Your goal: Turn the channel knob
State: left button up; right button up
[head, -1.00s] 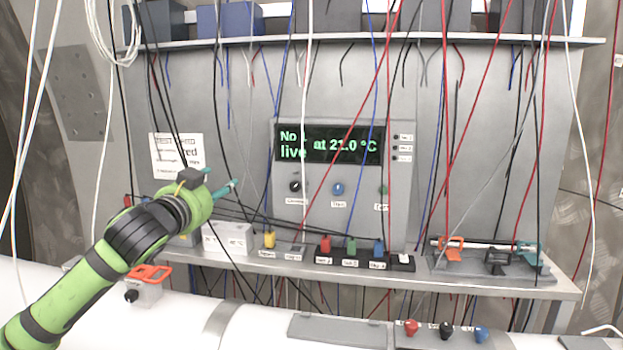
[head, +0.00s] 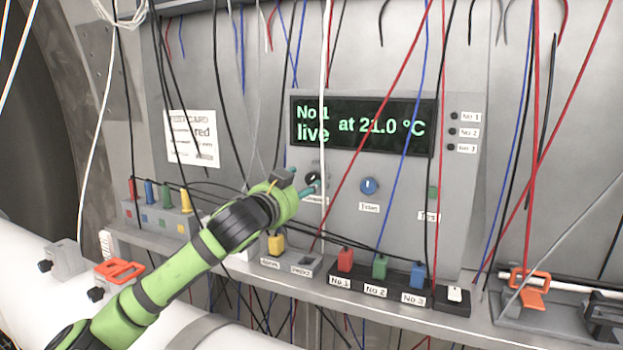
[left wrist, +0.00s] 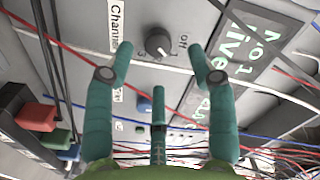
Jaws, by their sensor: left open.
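The black channel knob (head: 311,178) is on the grey panel, under the left end of the green-lit display (head: 362,124). In the head view my gripper partly hides it and its label. In the left wrist view the round knob (left wrist: 158,44) shows clearly, with a "Channel" label and an "off" mark near it. My left gripper (left wrist: 163,60) is open, its teal fingers on either side of the knob in that view. I cannot tell whether they touch it. In the head view the left gripper (head: 304,182) is right in front of the knob. My right gripper is not in view.
A blue knob (head: 369,187) and a green button (head: 433,192) sit right of the channel knob. Red, green and blue plugs stand on the shelf (head: 340,300) below. Several hanging cables cross in front of the panel, including a white one (head: 324,110) close to my gripper.

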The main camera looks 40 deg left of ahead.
aim_at(311, 180)
pick_arm(q)
jog(key=p+x, duration=0.1)
jog(key=x, duration=0.2)
jog(key=shift+w+r+p, duration=0.15)
jog(key=shift+p, duration=0.25)
jog(key=shift+p+x, duration=0.45)
jog(key=shift+x, duration=0.4)
jog(key=shift+w, duration=0.15)
jog(key=shift+f, duration=0.25)
grip_shut()
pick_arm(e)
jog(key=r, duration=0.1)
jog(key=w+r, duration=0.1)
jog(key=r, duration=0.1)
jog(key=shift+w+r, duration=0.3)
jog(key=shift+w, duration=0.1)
